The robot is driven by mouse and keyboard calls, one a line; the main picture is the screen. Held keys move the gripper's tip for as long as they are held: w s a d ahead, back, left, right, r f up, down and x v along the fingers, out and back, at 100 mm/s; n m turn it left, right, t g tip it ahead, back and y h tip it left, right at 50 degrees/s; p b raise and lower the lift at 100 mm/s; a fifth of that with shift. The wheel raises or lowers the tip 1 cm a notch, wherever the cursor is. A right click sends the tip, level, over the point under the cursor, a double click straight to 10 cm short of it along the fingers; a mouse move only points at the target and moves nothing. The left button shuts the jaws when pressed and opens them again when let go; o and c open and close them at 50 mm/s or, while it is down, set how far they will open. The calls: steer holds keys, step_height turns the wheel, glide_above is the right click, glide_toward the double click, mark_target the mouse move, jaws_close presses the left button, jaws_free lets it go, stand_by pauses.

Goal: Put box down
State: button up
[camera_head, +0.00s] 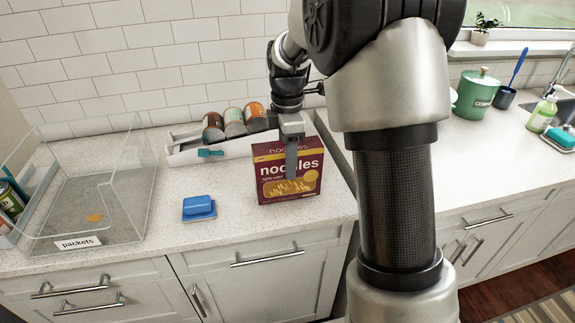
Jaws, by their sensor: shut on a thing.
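The far finger is hidden behind the box. The box's lower edge looks at or very close to the counter top; I cannot tell whether it touches.
A clear bin labelled packets (140,200) stands at the left. A blue packet (199,207) lies mid-counter. A white rack (185,155) with several cans (234,122) is behind. A gap separates the counters. A green canister (475,97) stands right.

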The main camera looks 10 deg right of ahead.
steer(key=shift+f, duration=0.65)
steer(key=shift+f, duration=0.2)
steer(key=o, duration=1.3)
steer(key=shift+r, duration=0.15)
